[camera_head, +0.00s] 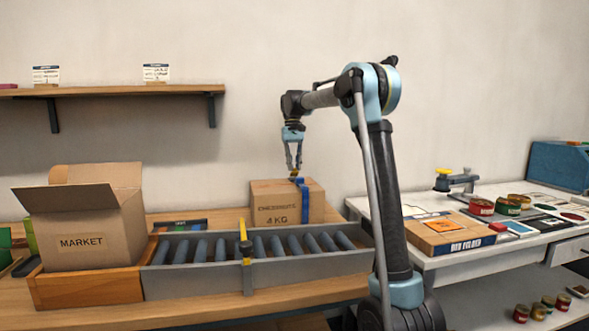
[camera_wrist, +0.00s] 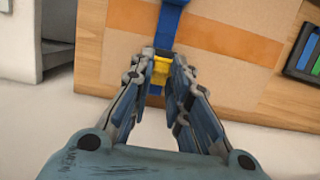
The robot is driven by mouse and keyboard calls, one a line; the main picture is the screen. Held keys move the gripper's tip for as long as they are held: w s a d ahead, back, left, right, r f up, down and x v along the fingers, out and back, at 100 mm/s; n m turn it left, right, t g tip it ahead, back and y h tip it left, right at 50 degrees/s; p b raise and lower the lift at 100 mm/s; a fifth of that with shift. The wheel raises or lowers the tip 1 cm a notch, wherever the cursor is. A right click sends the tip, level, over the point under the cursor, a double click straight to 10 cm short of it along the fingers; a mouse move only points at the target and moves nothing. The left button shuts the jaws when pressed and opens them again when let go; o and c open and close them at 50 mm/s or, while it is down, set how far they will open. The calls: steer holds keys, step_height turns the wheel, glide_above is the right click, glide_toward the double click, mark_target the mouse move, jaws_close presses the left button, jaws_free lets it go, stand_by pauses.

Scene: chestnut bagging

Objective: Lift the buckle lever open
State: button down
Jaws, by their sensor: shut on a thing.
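A cardboard box (camera_head: 272,205) marked "CHESTNUTS 4 KG" stands at the far end of the roller conveyor, with a blue strap (camera_head: 304,199) over its right part. The strap also shows in the wrist view (camera_wrist: 170,25). A yellow buckle lever (camera_wrist: 161,67) sits on the strap on top of the box. My gripper (camera_head: 294,168) points down onto the box top, its fingertips at the yellow lever. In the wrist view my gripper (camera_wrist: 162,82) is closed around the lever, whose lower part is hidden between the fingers. I cannot tell the lever's exact angle.
A roller conveyor (camera_head: 205,280) with a yellow-topped post (camera_head: 245,242) runs in front of the box. An open MARKET box (camera_head: 82,235) stands at the left. A white table (camera_head: 455,262) with cans and a flat box is at the right. A shelf (camera_head: 120,90) hangs at the upper left.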

steer(key=shift+w+g, duration=0.25)
steer(key=shift+g, duration=0.15)
steer(key=c, duration=1.5)
jaws_free()
steer(key=shift+v, duration=3.75)
steer(key=shift+a, duration=0.1)
